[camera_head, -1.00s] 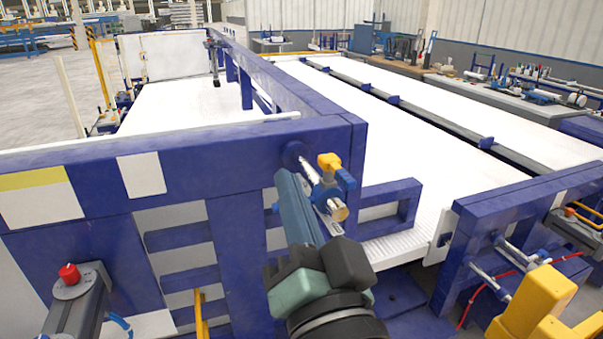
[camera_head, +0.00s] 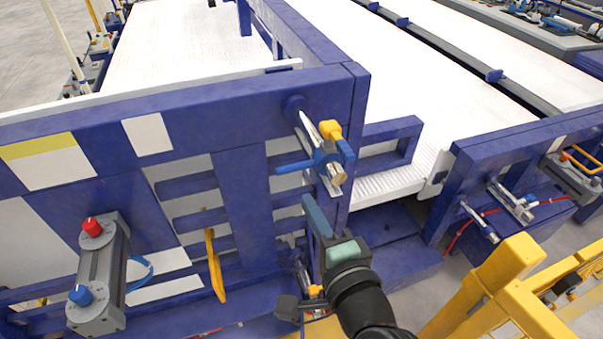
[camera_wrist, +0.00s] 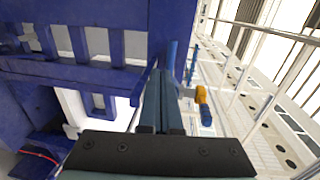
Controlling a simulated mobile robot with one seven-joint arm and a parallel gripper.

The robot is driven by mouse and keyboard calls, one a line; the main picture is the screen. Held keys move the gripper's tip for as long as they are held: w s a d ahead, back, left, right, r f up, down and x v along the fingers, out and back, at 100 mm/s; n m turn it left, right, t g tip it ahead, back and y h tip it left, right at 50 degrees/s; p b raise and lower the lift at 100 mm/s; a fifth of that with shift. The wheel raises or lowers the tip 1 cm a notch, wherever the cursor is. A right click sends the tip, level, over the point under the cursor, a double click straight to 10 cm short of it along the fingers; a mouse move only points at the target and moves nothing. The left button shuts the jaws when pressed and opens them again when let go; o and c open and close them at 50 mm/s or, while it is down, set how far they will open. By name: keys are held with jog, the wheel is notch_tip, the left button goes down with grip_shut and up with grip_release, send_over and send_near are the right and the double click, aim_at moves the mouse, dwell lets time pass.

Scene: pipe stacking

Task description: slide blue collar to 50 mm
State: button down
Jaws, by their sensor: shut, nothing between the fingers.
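The blue collar (camera_head: 324,162) sits around a bare metal rod (camera_head: 306,127) that sticks out from the blue frame. A blue bar juts from the collar to the left, and a yellow knob (camera_head: 331,130) with a blue part is at its upper right. My gripper (camera_head: 310,203) is below the collar, apart from it in the head view, with its fingers shut and empty. In the wrist view the shut fingers (camera_wrist: 161,75) point forward; a blue bar (camera_wrist: 172,58) and the yellow knob (camera_wrist: 201,94) show just right of them. The collar's distance along the rod cannot be read.
The blue frame (camera_head: 235,120) stands behind the rod. A grey box with red and blue knobs (camera_head: 100,275) is at lower left, near a yellow handle (camera_head: 214,265). Yellow rails (camera_head: 505,275) stand at lower right. A white conveyor surface (camera_head: 420,90) lies beyond.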

aim_at(307, 163)
jog(key=p+x, duration=0.1)
jog(key=x, duration=0.1)
jog(key=r+p+x, duration=0.1)
jog(key=x, duration=0.2)
jog(key=shift+w+r, duration=0.1)
jog(key=r+b+x, duration=0.1)
jog(key=x, duration=0.8)
jog(key=shift+w+a, duration=0.2)
jog(key=shift+w, duration=0.25)
